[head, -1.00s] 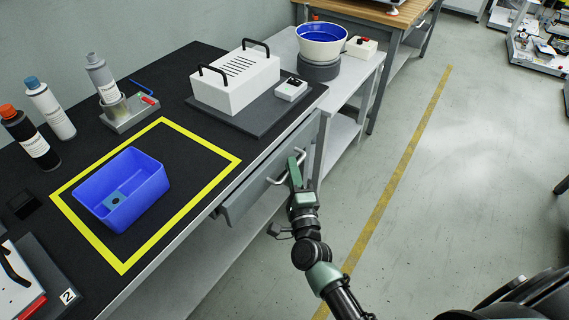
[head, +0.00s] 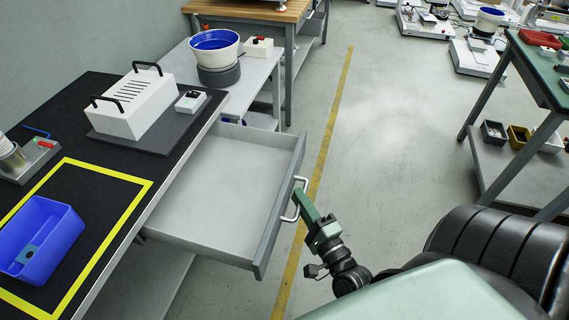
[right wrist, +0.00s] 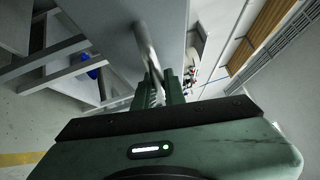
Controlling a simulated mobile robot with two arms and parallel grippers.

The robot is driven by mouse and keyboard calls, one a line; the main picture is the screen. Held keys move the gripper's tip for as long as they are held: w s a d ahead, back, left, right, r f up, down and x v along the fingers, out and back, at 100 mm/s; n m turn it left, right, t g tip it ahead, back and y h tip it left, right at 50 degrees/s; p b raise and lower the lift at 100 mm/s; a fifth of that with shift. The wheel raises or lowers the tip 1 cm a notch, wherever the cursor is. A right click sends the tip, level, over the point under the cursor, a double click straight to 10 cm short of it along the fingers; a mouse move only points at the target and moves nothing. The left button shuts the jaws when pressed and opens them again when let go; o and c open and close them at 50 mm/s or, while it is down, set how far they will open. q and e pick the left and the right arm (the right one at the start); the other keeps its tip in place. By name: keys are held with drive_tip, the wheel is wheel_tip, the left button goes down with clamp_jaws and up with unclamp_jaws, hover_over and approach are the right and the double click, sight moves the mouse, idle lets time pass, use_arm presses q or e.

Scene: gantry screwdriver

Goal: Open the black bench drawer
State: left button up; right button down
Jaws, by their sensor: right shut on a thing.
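The bench drawer (head: 222,183) under the black bench top (head: 100,80) stands pulled far out and its inside looks empty. It has a grey front with a silver bar handle (head: 291,215). My right gripper (head: 304,205) is at the handle, with its green fingers shut on it. In the right wrist view the green fingers (right wrist: 160,92) meet the handle bar (right wrist: 147,48) in front of the drawer front (right wrist: 110,25). My left gripper is not in view.
On the bench are a blue bin (head: 62,240) inside a yellow outline, a white slotted box (head: 135,103) and a small switch box (head: 190,101). A side table with a blue-lined bowl (head: 215,48) stands behind. A green-topped table (head: 545,75) is at right; the floor between is clear.

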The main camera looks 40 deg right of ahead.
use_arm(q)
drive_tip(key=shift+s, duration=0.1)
use_arm(e)
drive_tip(key=shift+s+d, duration=0.15)
drive_tip(key=shift+s, duration=0.15)
drive_tip(key=c, duration=1.8)
unclamp_jaws()
drive_tip(key=shift+o, duration=0.2)
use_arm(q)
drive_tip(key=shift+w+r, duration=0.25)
use_arm(e)
drive_tip(key=s+a+f, duration=0.1)
drive_tip(key=s, duration=0.6)
drive_tip(key=shift+s, duration=0.35)
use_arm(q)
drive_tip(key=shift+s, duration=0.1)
